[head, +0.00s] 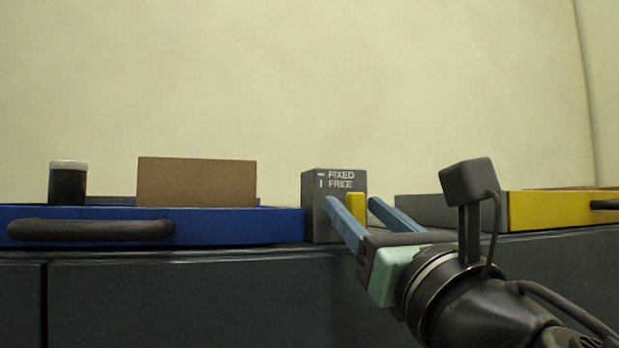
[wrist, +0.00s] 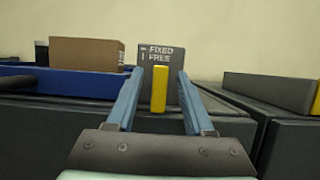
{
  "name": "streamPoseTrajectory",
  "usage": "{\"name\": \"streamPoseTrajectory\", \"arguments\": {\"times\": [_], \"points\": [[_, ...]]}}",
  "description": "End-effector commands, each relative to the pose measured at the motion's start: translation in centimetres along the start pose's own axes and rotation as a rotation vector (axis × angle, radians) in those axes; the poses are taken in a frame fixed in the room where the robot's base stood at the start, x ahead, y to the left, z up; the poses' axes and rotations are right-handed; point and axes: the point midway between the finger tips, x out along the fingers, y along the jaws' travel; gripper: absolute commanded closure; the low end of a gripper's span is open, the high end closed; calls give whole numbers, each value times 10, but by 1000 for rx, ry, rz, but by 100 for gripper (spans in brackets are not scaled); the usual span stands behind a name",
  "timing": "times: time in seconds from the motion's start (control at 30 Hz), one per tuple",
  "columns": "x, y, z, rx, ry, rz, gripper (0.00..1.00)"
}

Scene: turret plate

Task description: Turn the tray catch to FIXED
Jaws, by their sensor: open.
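The tray catch is a dark grey block (head: 322,205) with a yellow bar (head: 355,205) on its front. The white marks on the block show a flat dash beside FIXED and an upright dash beside FREE. The yellow bar stands upright, matching the FREE mark; it also shows in the wrist view (wrist: 159,90). My gripper (head: 350,201) is open and empty. In the wrist view its blue fingers (wrist: 160,73) lie one to each side of the bar, with visible gaps. I cannot tell how far the fingertips reach along the bar's depth.
Left of the catch is a blue tray (head: 240,225) with a dark handle (head: 90,230), carrying a brown box (head: 196,182) and a white-lidded dark jar (head: 68,184). A yellow-fronted tray (head: 550,210) stands to the right. Both sit on a dark counter (head: 200,295).

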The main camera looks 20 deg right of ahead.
Motion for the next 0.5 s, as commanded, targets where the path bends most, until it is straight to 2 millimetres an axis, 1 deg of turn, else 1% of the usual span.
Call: {"name": "streamPoseTrajectory", "arguments": {"times": [0.03, 0.2, 0.5], "points": [[8, 0, 3, 3, 0, 1, 48], [17, 0, 0, 1, 0, 0, 48], [18, 0, -1, 0, 0, 0, 48]]}}
